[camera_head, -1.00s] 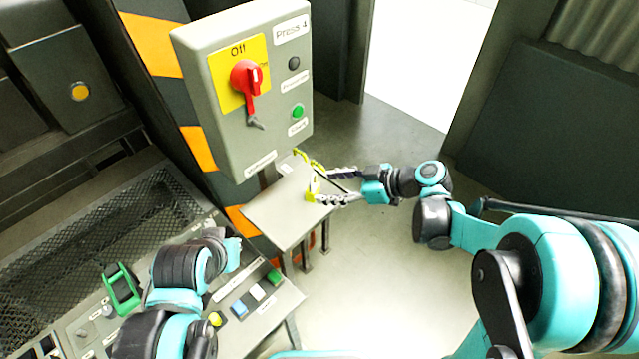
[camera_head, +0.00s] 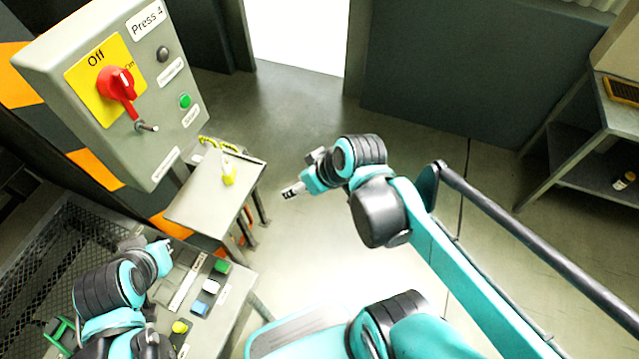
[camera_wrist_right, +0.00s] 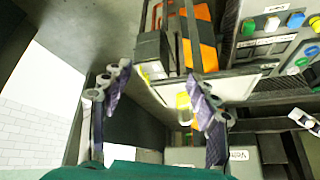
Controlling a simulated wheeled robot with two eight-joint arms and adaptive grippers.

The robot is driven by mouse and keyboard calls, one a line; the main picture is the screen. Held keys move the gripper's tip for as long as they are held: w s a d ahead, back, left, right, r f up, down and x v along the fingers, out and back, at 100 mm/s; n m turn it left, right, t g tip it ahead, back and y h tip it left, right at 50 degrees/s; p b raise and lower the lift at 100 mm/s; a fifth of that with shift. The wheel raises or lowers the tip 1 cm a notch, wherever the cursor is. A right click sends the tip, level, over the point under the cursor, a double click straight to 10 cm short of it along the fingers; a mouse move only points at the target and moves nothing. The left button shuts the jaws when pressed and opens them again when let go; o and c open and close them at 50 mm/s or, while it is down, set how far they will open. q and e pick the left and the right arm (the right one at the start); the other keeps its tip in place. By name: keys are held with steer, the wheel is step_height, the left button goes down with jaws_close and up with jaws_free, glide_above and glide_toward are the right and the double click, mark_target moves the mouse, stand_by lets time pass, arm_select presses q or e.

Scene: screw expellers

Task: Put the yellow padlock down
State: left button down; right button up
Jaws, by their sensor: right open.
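The yellow padlock (camera_head: 229,177) rests on the small grey shelf (camera_head: 196,208) under the switch box, near the shelf's right side. It also shows small in the right wrist view (camera_wrist_right: 183,101), beyond the fingers. My right gripper (camera_head: 291,192) is to the right of the shelf, apart from the padlock. In the right wrist view its two fingers (camera_wrist_right: 158,82) are spread with nothing held between them. My left gripper (camera_head: 166,254) is over the button console at lower left, and its fingers are too small to judge.
The grey Press 4 box (camera_head: 150,110) carries a red rotary switch (camera_head: 117,84) pointing near Off and a green button (camera_head: 185,101). A yellow chain-like item (camera_head: 212,143) lies at the shelf's back. A console with coloured buttons (camera_head: 212,287) is below. Floor right of the shelf is clear.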

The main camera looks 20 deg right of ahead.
steer(key=s+d+m+h, duration=0.1)
steer(key=s+d+m+t, duration=0.1)
steer(key=d+m+h, duration=0.1)
steer(key=shift+s+d+r+t+h, duration=0.25)
steer(key=shift+s+r+t+h, duration=0.05)
steer(key=shift+s, duration=0.1)
stand_by(2.1)
